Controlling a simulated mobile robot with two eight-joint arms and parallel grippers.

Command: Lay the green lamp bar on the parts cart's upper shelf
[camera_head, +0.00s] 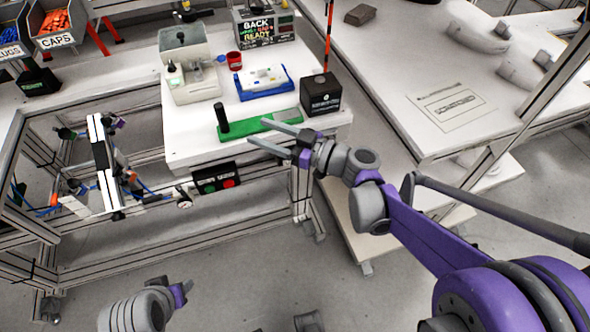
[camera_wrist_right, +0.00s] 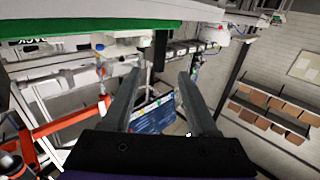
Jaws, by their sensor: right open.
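A long green bar (camera_head: 241,128) lies along the front of the white workbench, with a short black post upright near its left end. I take it for the green lamp bar; a green strip (camera_wrist_right: 100,38) crosses the top of the right wrist view. My right gripper (camera_head: 259,128) is open and empty, its fingers pointing left, at the bar in the head view; I cannot tell whether they touch it. The fingers (camera_wrist_right: 157,88) stand apart in the wrist view. A grey and purple part of my left arm shows at the bottom left; its fingers are not clear. I cannot identify the parts cart for certain.
A white table (camera_head: 430,90) is at the right. A metal frame (camera_head: 60,270) stands at the left.

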